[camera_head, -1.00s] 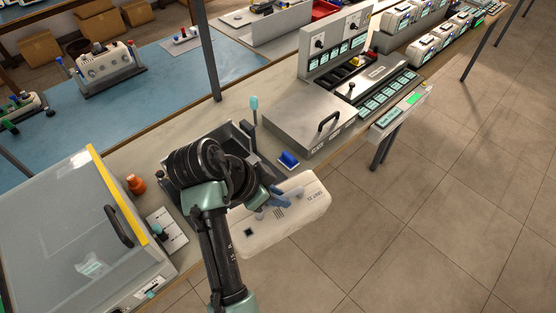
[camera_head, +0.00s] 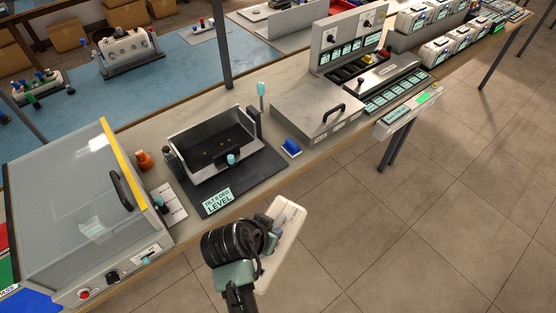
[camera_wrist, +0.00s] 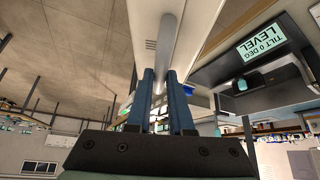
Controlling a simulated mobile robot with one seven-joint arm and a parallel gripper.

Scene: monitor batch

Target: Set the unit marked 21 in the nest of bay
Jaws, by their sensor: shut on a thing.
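A white unit (camera_head: 284,243) is held by my gripper (camera_wrist: 159,80), in front of the bench edge and over the floor side. In the head view it is seen nearly edge-on and tilted. In the wrist view the blue fingers are shut on a grey bar of the unit (camera_wrist: 208,12). No number on the unit can be read from here. The nest (camera_head: 215,143), a dark open-topped tray with grey walls, stands empty on the bench behind my gripper. Its front plate (camera_head: 217,201) reads "TILT 0 DEG LEVEL". My arm hides part of the unit.
A clear-lidded box (camera_head: 75,200) with a yellow edge stands left of the nest. An orange bottle (camera_head: 144,160) is between them. A teal-topped lever (camera_head: 261,92), a blue object (camera_head: 291,148) and a metal-lidded box (camera_head: 318,110) stand to the right. The floor in front is clear.

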